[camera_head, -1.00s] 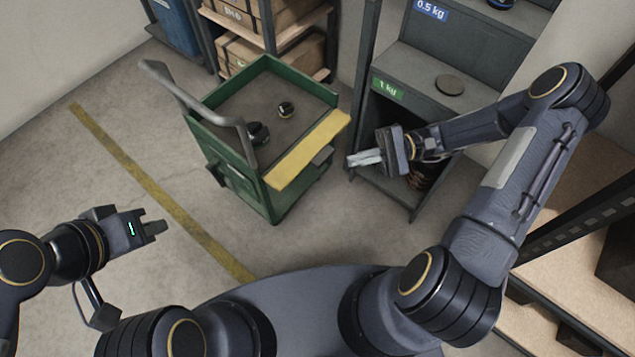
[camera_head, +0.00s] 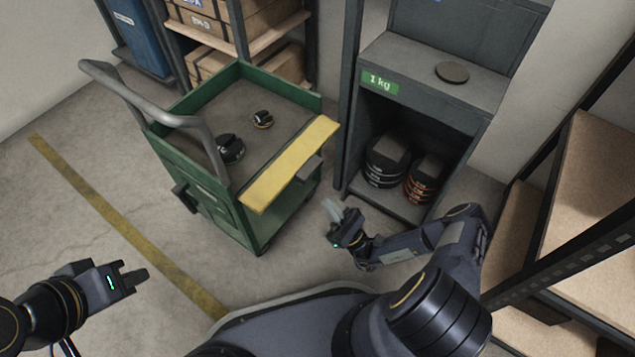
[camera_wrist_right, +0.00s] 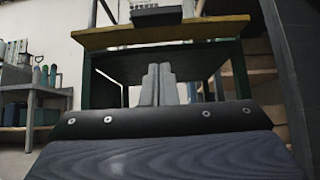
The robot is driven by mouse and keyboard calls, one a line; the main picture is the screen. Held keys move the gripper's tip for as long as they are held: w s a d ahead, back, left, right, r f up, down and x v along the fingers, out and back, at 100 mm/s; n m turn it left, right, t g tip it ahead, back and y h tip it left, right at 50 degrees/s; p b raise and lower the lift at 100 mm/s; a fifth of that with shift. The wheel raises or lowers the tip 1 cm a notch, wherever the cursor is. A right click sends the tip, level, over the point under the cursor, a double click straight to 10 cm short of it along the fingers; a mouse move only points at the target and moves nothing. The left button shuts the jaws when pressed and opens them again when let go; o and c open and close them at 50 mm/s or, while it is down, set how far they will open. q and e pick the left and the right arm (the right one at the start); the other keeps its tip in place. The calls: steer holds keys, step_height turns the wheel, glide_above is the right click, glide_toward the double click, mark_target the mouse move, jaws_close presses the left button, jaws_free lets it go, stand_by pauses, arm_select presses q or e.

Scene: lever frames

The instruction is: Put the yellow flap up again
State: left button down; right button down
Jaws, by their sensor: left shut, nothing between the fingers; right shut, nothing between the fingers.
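The yellow flap (camera_head: 291,165) lies along the near right edge of the green cart (camera_head: 188,165), about level with the cart's top. A dark block (camera_head: 309,169) sits at the flap's outer edge. In the right wrist view the flap (camera_wrist_right: 160,32) spans the top, with the dark block (camera_wrist_right: 156,16) above it. My right gripper (camera_head: 331,209) is shut and empty, below and to the right of the flap, apart from it. Its closed fingers (camera_wrist_right: 159,85) point toward the cart's open lower space. My left gripper (camera_head: 136,277) is shut and empty at the lower left, away from the cart.
A grey shelf unit (camera_head: 440,110) with stacked weights (camera_head: 386,162) stands to the right. Floor is clear left of the cart.

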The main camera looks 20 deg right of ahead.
glide_toward(299, 163)
steer(key=x, duration=0.1)
steer(key=b+x, duration=0.1)
steer(key=x, duration=0.1)
steer(key=shift+d+r, duration=0.2)
steer(key=shift+d, duration=0.1)
